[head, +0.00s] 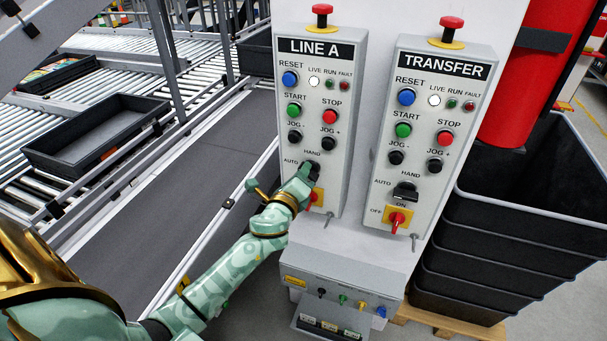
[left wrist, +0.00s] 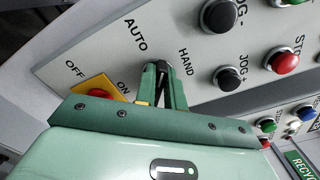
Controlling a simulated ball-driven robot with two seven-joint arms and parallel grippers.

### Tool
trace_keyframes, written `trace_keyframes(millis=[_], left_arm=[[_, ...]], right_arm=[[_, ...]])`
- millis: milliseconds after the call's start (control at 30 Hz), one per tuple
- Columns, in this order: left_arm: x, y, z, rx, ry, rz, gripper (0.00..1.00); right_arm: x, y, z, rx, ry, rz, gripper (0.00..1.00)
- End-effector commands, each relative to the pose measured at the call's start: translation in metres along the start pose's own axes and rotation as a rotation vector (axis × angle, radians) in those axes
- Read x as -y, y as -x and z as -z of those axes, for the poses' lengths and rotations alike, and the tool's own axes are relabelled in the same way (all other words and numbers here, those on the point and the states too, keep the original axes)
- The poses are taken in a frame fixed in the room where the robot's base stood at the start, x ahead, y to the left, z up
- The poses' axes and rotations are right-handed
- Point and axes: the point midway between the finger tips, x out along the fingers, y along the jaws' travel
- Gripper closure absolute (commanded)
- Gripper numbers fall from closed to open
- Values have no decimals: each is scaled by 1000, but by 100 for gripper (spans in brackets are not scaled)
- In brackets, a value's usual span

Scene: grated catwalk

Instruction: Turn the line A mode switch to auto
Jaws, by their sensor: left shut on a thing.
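The LINE A panel (head: 333,62) is the left of two light grey control boxes in the head view. Its mode switch (head: 314,166) is a black knob below the jog buttons, with AUTO at its left and HAND above it. My left gripper (head: 308,174) is at this switch, its fingers shut on the knob and hiding part of it. In the left wrist view the gripper (left wrist: 163,85) has its two green fingers around the dark knob (left wrist: 162,66), below the AUTO and HAND labels. I cannot tell which label the knob points to. My right gripper is out of view.
The TRANSFER panel (head: 441,90), with its own black mode switch (head: 405,192), stands close at the right. A red rotary switch on a yellow plate (head: 319,194) sits just below my gripper. Black crates (head: 520,235) are at the right; a conveyor (head: 130,160) runs at the left.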

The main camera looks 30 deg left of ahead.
Motion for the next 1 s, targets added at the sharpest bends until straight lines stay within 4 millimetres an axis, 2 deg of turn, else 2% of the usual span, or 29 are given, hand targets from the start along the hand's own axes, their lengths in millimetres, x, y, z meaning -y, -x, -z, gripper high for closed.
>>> trace_keyframes(millis=[500, 700, 1000], left_arm=[[-7, 0, 2, 1, 457, -2, 100], [-8, 0, 2, 0, 572, -1, 100], [-10, 0, 3, 1, 656, -2, 100]], right_arm=[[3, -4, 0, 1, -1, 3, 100], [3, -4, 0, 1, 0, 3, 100], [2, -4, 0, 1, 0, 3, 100]])
